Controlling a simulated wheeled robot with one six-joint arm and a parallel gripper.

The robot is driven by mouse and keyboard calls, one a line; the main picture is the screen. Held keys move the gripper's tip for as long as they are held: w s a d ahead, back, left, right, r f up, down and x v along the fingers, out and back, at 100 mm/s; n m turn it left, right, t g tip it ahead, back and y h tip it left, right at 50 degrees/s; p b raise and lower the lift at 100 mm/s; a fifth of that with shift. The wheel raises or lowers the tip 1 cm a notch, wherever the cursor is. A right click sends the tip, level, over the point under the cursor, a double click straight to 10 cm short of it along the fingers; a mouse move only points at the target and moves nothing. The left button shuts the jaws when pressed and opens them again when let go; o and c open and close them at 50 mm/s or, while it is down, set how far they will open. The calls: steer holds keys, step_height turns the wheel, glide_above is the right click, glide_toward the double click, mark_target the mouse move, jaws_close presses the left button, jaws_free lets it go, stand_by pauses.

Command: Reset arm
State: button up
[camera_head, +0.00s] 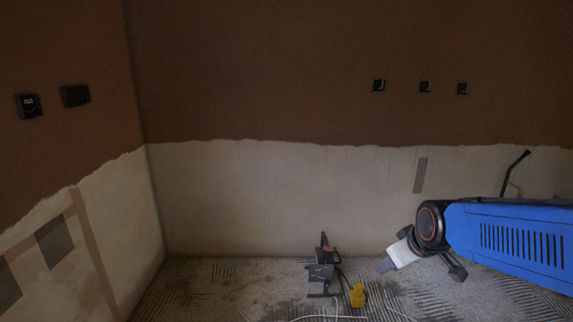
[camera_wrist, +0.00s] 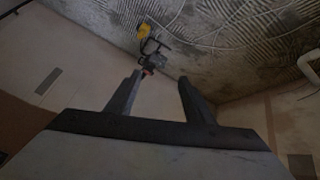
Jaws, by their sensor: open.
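My arm is in the right of the head view, with a blue link and a dark round joint. My gripper (camera_head: 385,266) points down and to the left from it, small and partly unclear there. In the wrist view my gripper (camera_wrist: 160,76) shows two dark fingers standing apart with nothing between them. A dark tool or stand (camera_head: 322,272) is on the floor to the left of my gripper in the head view. It also shows in the wrist view (camera_wrist: 156,58), beyond the fingertips and apart from them.
A small yellow object (camera_head: 357,295) sits on the ridged floor beside the dark tool, with pale cables (camera_head: 330,317) nearby. The half-plastered back wall (camera_head: 250,195) carries several dark sockets (camera_head: 425,87). The left wall (camera_head: 100,200) meets it in a corner. Floor at left is clear.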

steer(key=s+d+m+g, duration=0.1)
steer(key=s+m, duration=0.3)
steer(key=s, duration=1.6)
steer(key=shift+d+m+g, duration=0.2)
steer(key=shift+m+g, duration=0.2)
steer(key=shift+g, duration=0.2)
